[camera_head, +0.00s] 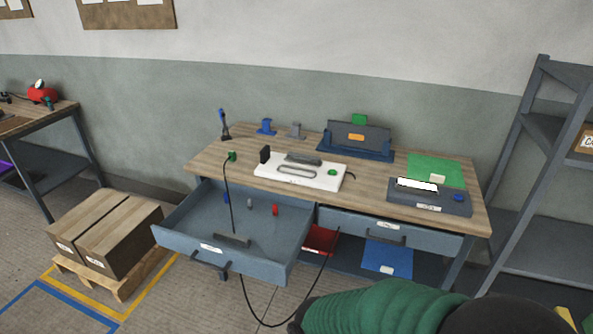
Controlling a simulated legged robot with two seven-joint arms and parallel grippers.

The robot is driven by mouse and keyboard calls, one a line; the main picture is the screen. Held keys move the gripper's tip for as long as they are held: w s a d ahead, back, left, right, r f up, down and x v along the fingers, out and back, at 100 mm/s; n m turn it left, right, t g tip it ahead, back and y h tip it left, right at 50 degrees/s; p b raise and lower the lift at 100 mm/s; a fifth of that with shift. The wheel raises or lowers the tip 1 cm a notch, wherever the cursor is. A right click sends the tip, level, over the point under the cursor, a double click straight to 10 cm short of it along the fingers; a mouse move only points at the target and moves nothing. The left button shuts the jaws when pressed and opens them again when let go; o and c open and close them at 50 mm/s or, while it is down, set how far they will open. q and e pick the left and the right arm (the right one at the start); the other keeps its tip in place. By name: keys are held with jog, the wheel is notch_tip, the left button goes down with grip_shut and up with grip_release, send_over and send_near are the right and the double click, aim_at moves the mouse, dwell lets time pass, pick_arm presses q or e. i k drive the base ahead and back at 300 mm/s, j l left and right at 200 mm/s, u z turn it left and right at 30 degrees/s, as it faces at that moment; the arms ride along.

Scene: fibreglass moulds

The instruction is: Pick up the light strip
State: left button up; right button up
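A bright white strip (417,185), which looks like the light strip, lies along the back of a dark grey block (429,201) with a blue button. The block stands at the right end of the wooden workbench (375,190). A dark bar (231,240) lies in the open left drawer (185,221), with a black cable running up from it; I cannot tell what it is. Neither gripper shows in the view. A green ribbed sleeve with dark ends, apparently part of my arm, fills the bottom right, well in front of the bench.
A white board (300,173) and a dark panel in a blue stand (356,148) are on the bench. A green mat (437,171) lies behind the grey block. A cable loop (266,325) hangs in front. Boxes (109,230) stand left, a metal shelf (530,135) right.

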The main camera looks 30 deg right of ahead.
aim_at(228, 236)
jog(key=i+j+z, duration=0.15)
jog(key=i+z, duration=0.2)
jog(key=i, duration=0.25)
jog(key=i+j+z, duration=0.35)
jog(key=i, duration=0.2)
jog(key=i+j+z, duration=0.4)
jog(key=i, duration=0.15)
